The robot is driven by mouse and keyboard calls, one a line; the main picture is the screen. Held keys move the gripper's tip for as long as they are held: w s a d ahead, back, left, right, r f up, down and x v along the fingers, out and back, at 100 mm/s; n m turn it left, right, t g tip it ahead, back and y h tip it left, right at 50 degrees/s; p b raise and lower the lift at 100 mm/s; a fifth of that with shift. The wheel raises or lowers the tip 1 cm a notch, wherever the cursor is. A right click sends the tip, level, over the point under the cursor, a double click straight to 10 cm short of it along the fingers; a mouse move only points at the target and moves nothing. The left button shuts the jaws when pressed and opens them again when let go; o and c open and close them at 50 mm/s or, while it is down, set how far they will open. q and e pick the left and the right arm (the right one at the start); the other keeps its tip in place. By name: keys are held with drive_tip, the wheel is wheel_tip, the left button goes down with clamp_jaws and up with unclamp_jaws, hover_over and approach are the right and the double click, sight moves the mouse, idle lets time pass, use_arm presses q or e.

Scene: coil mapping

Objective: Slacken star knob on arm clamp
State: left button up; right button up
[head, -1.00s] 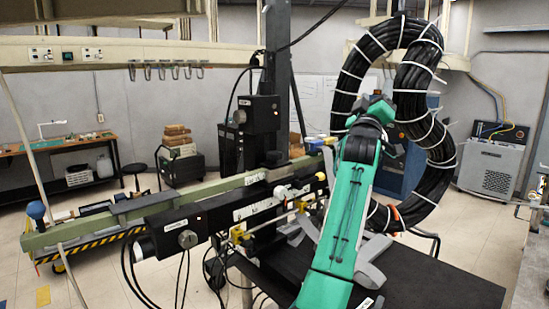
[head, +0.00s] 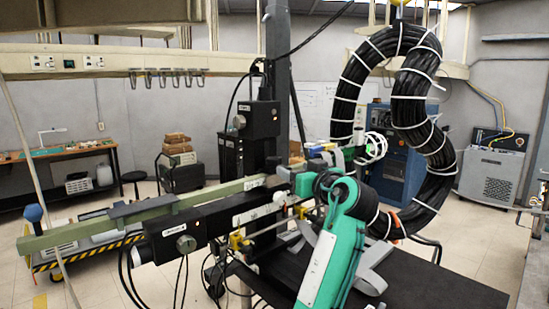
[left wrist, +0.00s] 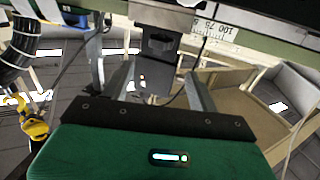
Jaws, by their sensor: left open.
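The green beam (head: 90,228) with a black slide arm (head: 205,222) crosses the left and middle of the head view. A light round knob (head: 280,197) sits near its right end; whether it is the star knob I cannot tell. In the left wrist view, a dark clamp-like block (left wrist: 160,42) hangs under the beam, ahead of the fingers. My left gripper (left wrist: 160,72) is open there, with nothing seen held between its two fingers. In the head view, my bent green arm largely hides its fingertips near the beam's right end. My right gripper is not in view.
A thick black cable coil (head: 418,85) with white ties stands to the right, close to my arm. A dark upright post (head: 277,75) rises behind the beam. A black tabletop (head: 435,285) lies below. Loose cables hang under the slide arm.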

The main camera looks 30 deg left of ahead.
sight(276, 159)
use_arm(q)
drive_tip(key=p+x, duration=0.3)
drive_tip(key=x, duration=0.2)
drive_tip(key=p+x, duration=0.3)
drive_tip(key=x, duration=0.2)
drive_tip(key=shift+w+a+r, duration=0.15)
drive_tip(key=shift+a+r, duration=0.05)
drive_tip(key=shift+a, duration=0.15)
drive_tip(key=shift+x, duration=0.75)
drive_tip(key=shift+f, duration=0.2)
drive_tip(key=c, duration=1)
drive_tip(key=g+b, duration=0.1)
drive_tip(key=b, duration=0.1)
drive_tip(key=n+y+b, duration=0.1)
drive_tip(key=b, duration=0.1)
drive_tip(key=shift+f+g, duration=0.25)
drive_tip(key=shift+g, duration=0.15)
drive_tip(key=shift+r+n+b, duration=0.1)
drive_tip(key=shift+n+b, duration=0.2)
drive_tip(key=shift+b, duration=0.35)
drive_tip(key=shift+r, duration=0.15)
